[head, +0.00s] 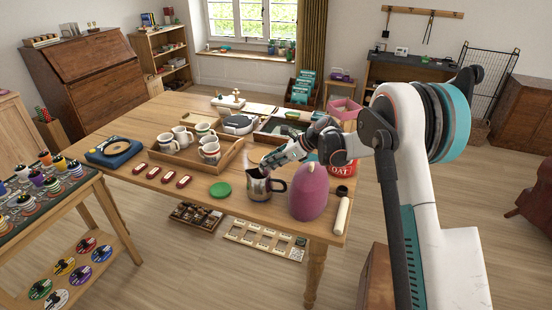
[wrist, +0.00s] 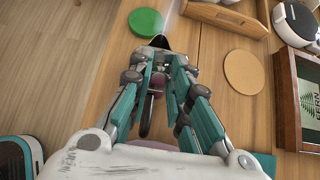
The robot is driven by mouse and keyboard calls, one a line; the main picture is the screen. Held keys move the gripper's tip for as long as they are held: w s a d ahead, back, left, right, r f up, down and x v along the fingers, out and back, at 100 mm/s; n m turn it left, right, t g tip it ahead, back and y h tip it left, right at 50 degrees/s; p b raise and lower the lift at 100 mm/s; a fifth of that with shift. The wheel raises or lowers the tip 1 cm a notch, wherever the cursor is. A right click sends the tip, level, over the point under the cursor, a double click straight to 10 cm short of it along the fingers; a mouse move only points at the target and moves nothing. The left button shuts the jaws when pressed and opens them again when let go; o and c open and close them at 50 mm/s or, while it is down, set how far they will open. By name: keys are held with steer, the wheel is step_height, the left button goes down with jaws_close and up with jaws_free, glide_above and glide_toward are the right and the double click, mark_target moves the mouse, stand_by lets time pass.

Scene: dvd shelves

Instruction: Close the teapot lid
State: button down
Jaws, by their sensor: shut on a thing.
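The teapot (head: 257,188) is a shiny metal pot with a spout on the left and a black handle on the right, standing upright near the table's front edge. In the wrist view its black handle (wrist: 147,118) shows between my fingers and its dark spout points away. My gripper (head: 266,163) comes from the right and is at the top of the teapot. In the wrist view my gripper (wrist: 163,55) has its teal fingers closed together over the pot's top, shut on the lid. The fingers hide most of the lid, so its angle is unclear.
A pink dome-shaped cosy (head: 308,192) stands close right of the teapot, with a cream cylinder (head: 342,214) beyond it. A green disc (head: 220,190) lies to the left. A wooden tray (head: 180,158) with several mugs is behind left.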

steer(key=h, duration=0.1)
steer(key=a+h+p, duration=0.1)
steer(key=a+g+p, duration=0.1)
steer(key=shift+w+r+h, duration=0.25)
steer(key=shift+w+h, duration=0.05)
steer(key=shift+h, duration=0.1)
steer(key=h, duration=0.1)
steer(key=a+g+h+p, duration=0.1)
steer(key=a+h, duration=0.1)
steer(key=shift+w+f+p, duration=0.35)
steer(key=shift+w+p, duration=0.05)
steer(key=shift+w+a+f+g+h+p, duration=0.2)
steer(key=shift+a+f+g+h, duration=0.2)
steer(key=shift+h, duration=0.55)
steer(key=shift+w+a+f+g+h+p, duration=0.15)
steer(key=shift+a+f+g+h, duration=0.25)
steer(key=shift+h, duration=0.5)
steer(key=shift+w+a+f+g+h+p, duration=0.1)
steer(key=shift+a+f+g+h+p, duration=0.25)
steer(key=shift+h, duration=0.6)
steer(key=shift+a+f+h, duration=0.15)
steer(key=shift+a+h, duration=0.05)
steer(key=shift+h, duration=0.1)
steer(key=c, duration=1.5)
jaws_free()
steer(key=shift+w, duration=0.1)
